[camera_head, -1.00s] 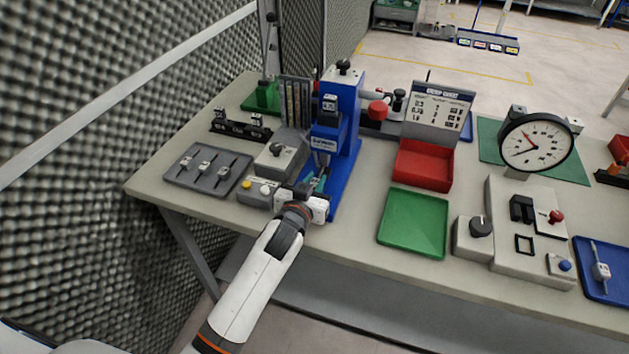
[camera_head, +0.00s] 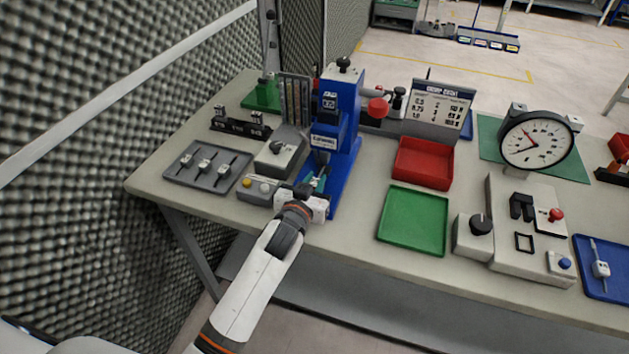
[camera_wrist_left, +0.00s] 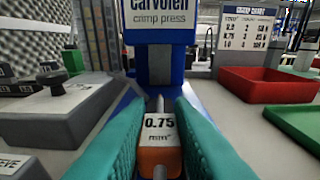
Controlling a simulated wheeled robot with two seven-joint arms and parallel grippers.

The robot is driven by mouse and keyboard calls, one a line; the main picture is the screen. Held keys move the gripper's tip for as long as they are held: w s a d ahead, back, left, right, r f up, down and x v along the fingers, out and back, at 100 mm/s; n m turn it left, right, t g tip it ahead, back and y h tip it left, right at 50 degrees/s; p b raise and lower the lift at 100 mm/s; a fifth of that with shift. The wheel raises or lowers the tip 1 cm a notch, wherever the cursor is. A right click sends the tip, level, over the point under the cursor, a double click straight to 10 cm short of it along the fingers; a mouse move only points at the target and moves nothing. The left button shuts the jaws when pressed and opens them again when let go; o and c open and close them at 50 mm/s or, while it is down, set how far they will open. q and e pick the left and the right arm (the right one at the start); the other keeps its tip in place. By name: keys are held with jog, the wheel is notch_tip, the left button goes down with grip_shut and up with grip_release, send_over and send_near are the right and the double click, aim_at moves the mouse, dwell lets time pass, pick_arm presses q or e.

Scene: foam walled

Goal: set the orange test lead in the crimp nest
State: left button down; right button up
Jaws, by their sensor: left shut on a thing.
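The orange test lead (camera_wrist_left: 160,157) has a white face marked 0.75 and a thin grey pin pointing away from me. My left gripper (camera_head: 318,181) is shut on it, with a teal finger (camera_wrist_left: 112,145) on each side in the left wrist view. The gripper is low in front of the blue crimp press (camera_head: 347,95), which stands straight ahead in the left wrist view (camera_wrist_left: 166,25). The lead's pin points toward the press. The crimp nest is not clearly visible; the lead and fingers block the area below the press head. My right gripper is not in view.
A grey tray with several leads (camera_head: 207,167) and a grey box with a knob (camera_head: 281,158) stand left of the press. A red bin (camera_head: 424,164) and green tray (camera_head: 413,221) lie right. A dial gauge (camera_head: 537,142) stands farther right. The green tray is empty.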

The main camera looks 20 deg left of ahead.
pick_arm(q)
jog(key=shift+f, duration=0.35)
jog(key=c, duration=1.2)
grip_release()
jog(key=shift+o, duration=0.2)
jog(key=shift+s, duration=0.1)
jog(key=s, duration=0.4)
jog(key=s+r, duration=0.1)
jog(key=s, duration=0.2)
jog(key=s+r+b, duration=0.1)
jog(key=s, duration=0.3)
jog(key=shift+s+a, duration=0.2)
jog(key=shift+s, duration=0.15)
jog(key=shift+f, duration=0.1)
